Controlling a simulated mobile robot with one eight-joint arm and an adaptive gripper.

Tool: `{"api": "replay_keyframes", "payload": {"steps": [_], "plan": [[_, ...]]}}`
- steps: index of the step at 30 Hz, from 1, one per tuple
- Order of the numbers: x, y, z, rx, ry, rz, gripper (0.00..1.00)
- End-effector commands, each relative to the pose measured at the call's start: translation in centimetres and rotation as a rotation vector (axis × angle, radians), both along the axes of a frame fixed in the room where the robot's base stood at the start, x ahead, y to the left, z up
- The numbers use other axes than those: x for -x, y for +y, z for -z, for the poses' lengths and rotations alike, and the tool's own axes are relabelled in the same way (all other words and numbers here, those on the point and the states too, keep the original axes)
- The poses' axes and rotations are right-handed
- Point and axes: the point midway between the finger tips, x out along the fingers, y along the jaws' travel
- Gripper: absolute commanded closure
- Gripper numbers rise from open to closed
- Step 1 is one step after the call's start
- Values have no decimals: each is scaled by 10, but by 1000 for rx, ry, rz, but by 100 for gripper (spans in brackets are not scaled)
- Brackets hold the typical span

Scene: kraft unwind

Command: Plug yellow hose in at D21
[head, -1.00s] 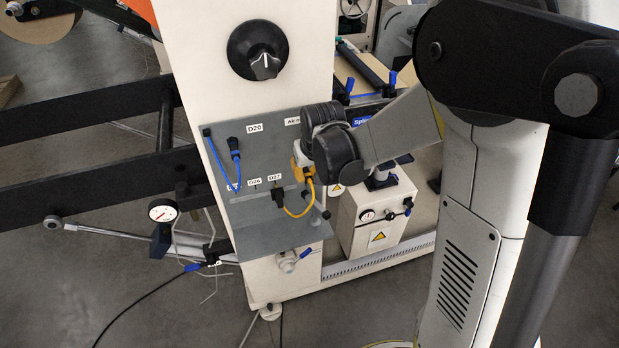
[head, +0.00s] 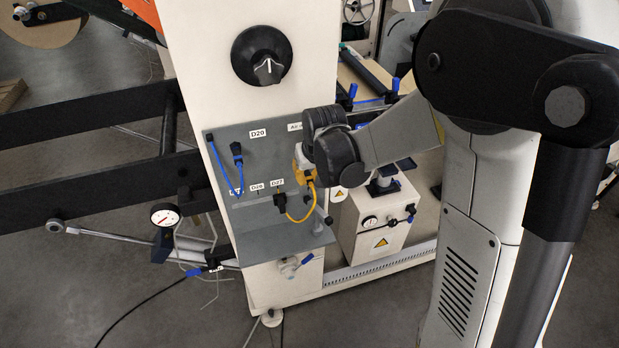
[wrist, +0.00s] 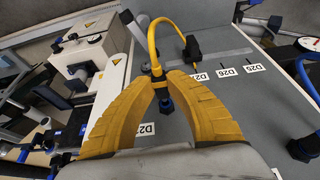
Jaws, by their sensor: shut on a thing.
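The yellow hose (wrist: 153,42) runs in a short loop from a black fitting (wrist: 194,47) by the D27 label to a dark, blue-ended plug (wrist: 165,104). My gripper (wrist: 158,82) is shut on this plug, with a yellow finger on each side, in front of the grey panel (wrist: 195,112). A label starting "D2" (wrist: 147,128) is partly covered by the left finger, so I cannot read its last digit. In the head view the hose (head: 300,219) hangs below my gripper (head: 304,178). Whether the plug touches the panel is hidden.
A blue hose (head: 221,168) with dark ends hangs on the panel's left, near the D20 label (head: 258,134). Labels D26 (head: 257,187) and D27 (head: 277,182) sit lower.

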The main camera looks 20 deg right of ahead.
Motion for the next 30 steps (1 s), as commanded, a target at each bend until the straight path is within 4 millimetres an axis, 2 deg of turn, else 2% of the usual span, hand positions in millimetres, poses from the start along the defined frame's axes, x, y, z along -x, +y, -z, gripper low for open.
{"api": "replay_keyframes", "payload": {"steps": [30], "plan": [[-7, 0, 0, 0, 0, 0, 100]]}}
